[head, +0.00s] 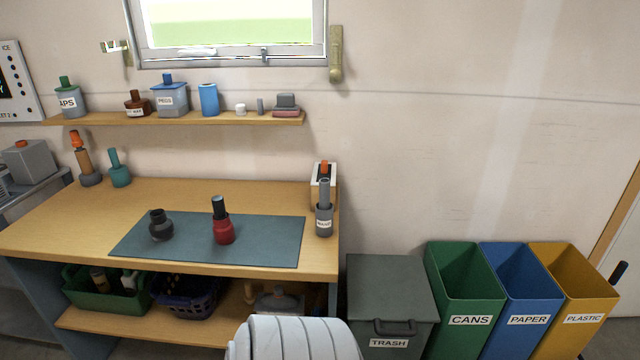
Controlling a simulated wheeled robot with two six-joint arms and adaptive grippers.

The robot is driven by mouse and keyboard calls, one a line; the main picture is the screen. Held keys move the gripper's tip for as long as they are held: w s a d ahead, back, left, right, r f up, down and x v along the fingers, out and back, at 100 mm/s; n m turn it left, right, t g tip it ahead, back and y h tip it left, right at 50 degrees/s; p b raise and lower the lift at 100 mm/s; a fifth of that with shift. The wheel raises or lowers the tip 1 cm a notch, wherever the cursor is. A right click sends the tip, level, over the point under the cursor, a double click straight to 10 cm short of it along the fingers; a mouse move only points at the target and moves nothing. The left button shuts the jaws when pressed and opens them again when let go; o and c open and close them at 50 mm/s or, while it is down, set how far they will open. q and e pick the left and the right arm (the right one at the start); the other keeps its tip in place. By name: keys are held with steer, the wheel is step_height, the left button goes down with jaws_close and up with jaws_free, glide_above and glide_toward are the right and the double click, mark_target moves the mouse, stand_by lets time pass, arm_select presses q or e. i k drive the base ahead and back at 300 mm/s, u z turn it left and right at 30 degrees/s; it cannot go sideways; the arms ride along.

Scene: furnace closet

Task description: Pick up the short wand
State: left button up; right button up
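A short grey rod (324,192) stands upright in a dark grey labelled holder (324,225) at the right end of the workbench. It may be the short wand, but the small label is too blurred to read surely. Its lower part is hidden inside the holder. Neither of my grippers shows in the head view.
The wooden workbench (60,220) bears a blue-grey mat (275,245) with a dark round pot (160,226) and a red bottle (223,229). Right of the bench stand a trash bin (388,285) and green, blue and yellow bins (470,285). A shelf (220,118) hangs above.

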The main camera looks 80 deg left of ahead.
mark_target(324, 183)
steer(key=u, duration=0.9)
steer(key=i, duration=0.9)
steer(key=u, duration=0.95)
